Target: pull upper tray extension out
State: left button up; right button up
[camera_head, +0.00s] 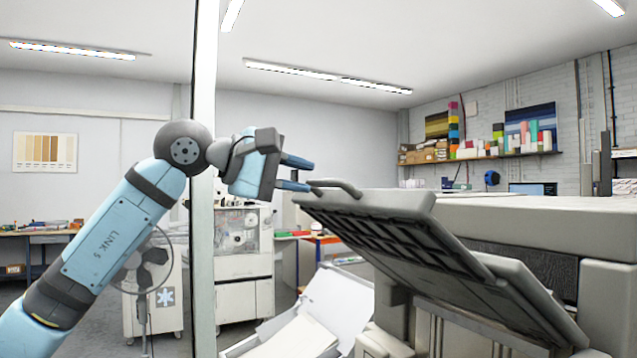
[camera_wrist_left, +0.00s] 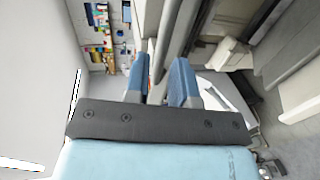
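The upper tray extension (camera_head: 410,235) is a grey, ribbed panel that slopes down to the right on the left side of a large grey machine. A curved grey handle (camera_head: 340,185) stands at its upper left edge. My left gripper (camera_head: 312,175) is open just left of the handle, its two blue fingers apart and pointing right. The lower fingertip is very near the handle; I cannot tell whether they touch. In the left wrist view the open fingers (camera_wrist_left: 161,62) have a grey bar-like edge (camera_wrist_left: 178,40) close beyond them. My right gripper is not in view.
The machine's body (camera_head: 540,215) fills the right side. White sloping panels (camera_head: 325,305) lie below the tray. A white post (camera_head: 203,100) stands behind my left arm. A white cabinet (camera_head: 243,275) and a shelf of coloured items (camera_head: 480,155) are farther back. Space above the handle is clear.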

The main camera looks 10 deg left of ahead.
pick_arm(q)
jog(key=v, duration=1)
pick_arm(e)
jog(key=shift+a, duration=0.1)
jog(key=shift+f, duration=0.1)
